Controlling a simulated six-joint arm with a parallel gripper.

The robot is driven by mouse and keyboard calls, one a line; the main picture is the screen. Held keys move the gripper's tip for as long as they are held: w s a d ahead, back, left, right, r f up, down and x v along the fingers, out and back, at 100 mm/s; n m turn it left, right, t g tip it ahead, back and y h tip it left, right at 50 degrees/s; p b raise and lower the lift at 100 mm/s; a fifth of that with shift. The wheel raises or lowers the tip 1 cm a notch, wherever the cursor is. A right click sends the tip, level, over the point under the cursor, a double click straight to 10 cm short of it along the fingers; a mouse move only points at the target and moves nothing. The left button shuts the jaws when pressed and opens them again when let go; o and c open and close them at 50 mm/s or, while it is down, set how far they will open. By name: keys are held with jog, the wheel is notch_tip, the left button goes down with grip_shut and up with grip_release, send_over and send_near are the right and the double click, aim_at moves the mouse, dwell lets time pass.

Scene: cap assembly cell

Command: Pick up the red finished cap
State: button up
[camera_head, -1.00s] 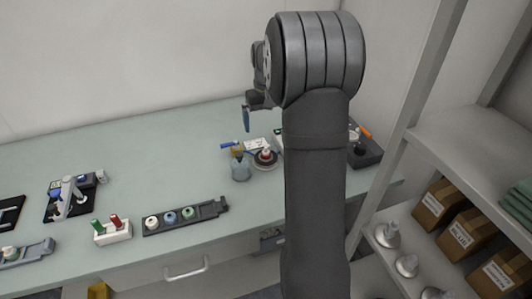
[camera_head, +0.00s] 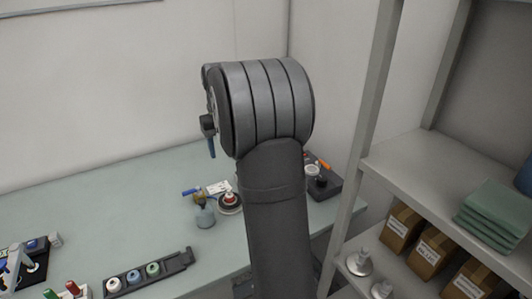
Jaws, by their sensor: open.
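A small piece with a red part (camera_head: 230,197), which looks like the red cap, sits on a round dark base (camera_head: 230,208) on the table, left of my arm. It is too small to tell its details. My gripper (camera_head: 211,148) shows only in part at the left of my arm's big joint, with a blue finger pointing down. It is open and appears empty, above and apart from the red piece. The rest of the gripper is hidden behind the arm.
A grey-blue jar (camera_head: 205,216) stands just left of the round base. A dark rack (camera_head: 148,273) holds several caps. A dark box (camera_head: 325,184) with an orange-handled tool is right of my arm. Shelving (camera_head: 430,165) with cartons (camera_head: 400,227) stands at the right.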

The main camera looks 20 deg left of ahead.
notch_tip(320, 180, down, 18)
jog(key=m, duration=2.6)
jog(key=shift+s+r, duration=0.1)
jog(key=shift+r, duration=0.05)
jog(key=c, duration=0.8)
